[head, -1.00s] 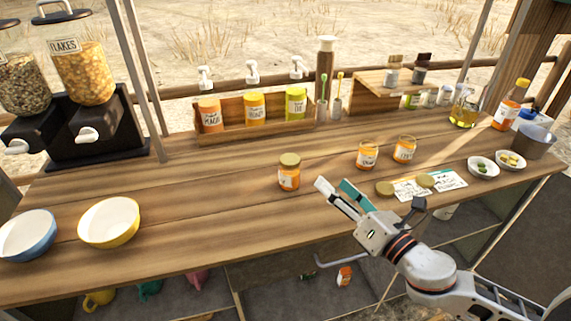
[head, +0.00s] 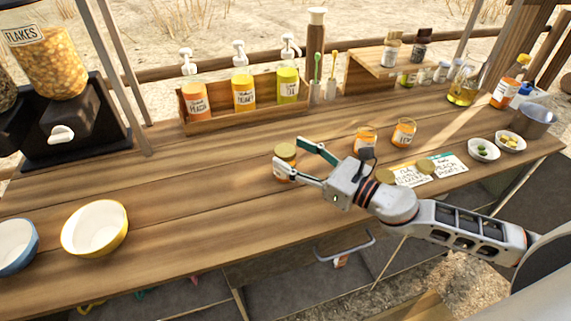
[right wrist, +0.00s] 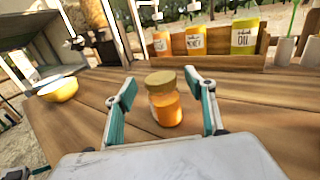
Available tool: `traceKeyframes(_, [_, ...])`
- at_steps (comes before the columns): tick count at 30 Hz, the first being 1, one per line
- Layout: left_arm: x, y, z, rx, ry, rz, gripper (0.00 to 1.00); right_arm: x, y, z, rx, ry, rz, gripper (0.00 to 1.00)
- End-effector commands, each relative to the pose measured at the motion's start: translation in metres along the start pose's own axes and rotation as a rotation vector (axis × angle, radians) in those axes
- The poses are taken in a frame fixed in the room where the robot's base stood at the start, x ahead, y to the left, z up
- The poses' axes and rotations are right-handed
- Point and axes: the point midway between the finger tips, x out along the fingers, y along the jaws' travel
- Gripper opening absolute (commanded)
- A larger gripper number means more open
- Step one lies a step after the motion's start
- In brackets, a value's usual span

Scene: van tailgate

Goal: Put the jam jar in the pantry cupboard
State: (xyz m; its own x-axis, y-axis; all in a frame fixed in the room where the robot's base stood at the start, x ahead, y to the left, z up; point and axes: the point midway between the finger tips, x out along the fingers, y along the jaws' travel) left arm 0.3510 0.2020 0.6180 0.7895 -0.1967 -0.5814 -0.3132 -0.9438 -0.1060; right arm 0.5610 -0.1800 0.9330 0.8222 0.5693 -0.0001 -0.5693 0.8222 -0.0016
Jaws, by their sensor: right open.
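The jam jar (head: 286,152), orange with a gold lid, stands upright on the wooden counter. It also shows in the right wrist view (right wrist: 164,103), centred between the fingers. My right gripper (head: 292,156) is open, with one finger on each side of the jar. In the head view the near finger covers part of the jar's body. The wrist view shows gaps between the fingers and the glass. A pantry cupboard cannot be clearly made out; a front with a metal handle (head: 345,247) shows below the counter.
Two open orange jars (head: 404,132) stand right of the gripper, near loose lids and cards (head: 410,177). Pump bottles stand in a wooden rack (head: 243,115) behind. A yellow bowl (head: 95,228) sits at left. The counter between bowl and jar is clear.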

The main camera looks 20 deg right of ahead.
Motion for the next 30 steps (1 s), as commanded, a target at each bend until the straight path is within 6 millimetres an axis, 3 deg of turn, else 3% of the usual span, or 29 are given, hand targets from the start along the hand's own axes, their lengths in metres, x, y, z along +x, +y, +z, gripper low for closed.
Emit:
traceKeyframes(6, [-0.001,-0.001,-0.005,0.001,0.003,0.000,0.50,0.027,0.000,0.000,0.001,-0.002,-0.001,0.55])
traceKeyframes(15, [-0.002,-0.001,-0.007,0.002,0.004,0.000,0.50,0.030,0.000,-0.002,0.002,0.000,0.000,0.55])
traceKeyframes(22, [-0.002,-0.002,-0.009,0.003,0.008,-0.001,0.50,0.030,0.000,-0.002,0.002,0.000,0.000,0.00])
traceKeyframes(30, [-0.002,-0.002,-0.010,0.003,0.010,-0.001,0.50,0.030,0.000,0.000,0.001,-0.001,0.000,0.00])
